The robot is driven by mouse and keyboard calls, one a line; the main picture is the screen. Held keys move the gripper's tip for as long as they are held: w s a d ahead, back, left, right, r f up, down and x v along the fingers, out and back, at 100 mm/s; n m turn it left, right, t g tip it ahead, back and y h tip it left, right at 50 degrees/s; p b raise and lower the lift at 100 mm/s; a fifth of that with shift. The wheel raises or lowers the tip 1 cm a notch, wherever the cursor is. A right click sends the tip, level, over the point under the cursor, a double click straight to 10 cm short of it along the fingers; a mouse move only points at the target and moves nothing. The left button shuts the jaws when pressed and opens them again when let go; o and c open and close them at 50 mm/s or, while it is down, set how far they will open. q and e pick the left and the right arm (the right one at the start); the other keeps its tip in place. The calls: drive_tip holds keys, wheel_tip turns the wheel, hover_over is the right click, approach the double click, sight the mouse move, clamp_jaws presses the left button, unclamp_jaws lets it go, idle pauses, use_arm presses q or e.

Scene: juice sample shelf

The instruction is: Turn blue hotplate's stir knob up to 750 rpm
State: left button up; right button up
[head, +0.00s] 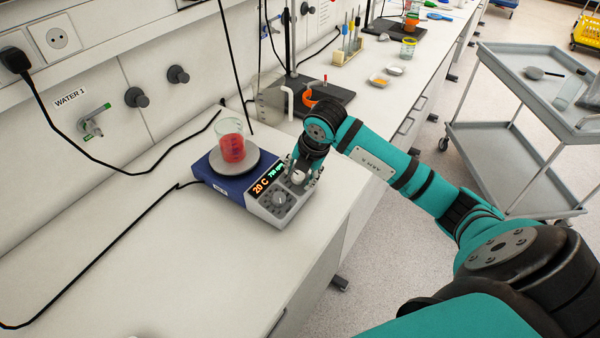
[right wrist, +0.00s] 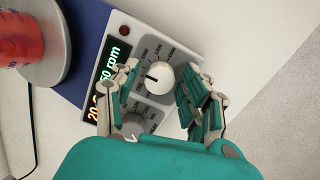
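The blue hotplate (head: 222,172) stands on the white bench, with a grey control panel at its front right. Its display (head: 268,179) shows 20 C in orange and a green rpm figure that looks like 750, small in the head view and partly cut off in the right wrist view. The white stir knob (right wrist: 159,78) has its dark pointer mark toward the display. My right gripper (head: 301,170) is at this knob, fingers on both sides; in the right wrist view the fingers (right wrist: 158,86) are spread with gaps beside the knob. My left gripper is out of view.
A beaker of red liquid (head: 232,148) stands on the hotplate's round plate. A second, grey knob (right wrist: 136,124) sits beside the stir knob. A black stand base (head: 318,97) is behind my gripper. A grey cart (head: 510,150) stands right. The near bench is mostly clear.

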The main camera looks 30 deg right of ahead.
drive_tip(key=shift+o, duration=0.4)
drive_tip(key=v, duration=1.2)
drive_tip(key=shift+f, duration=0.1)
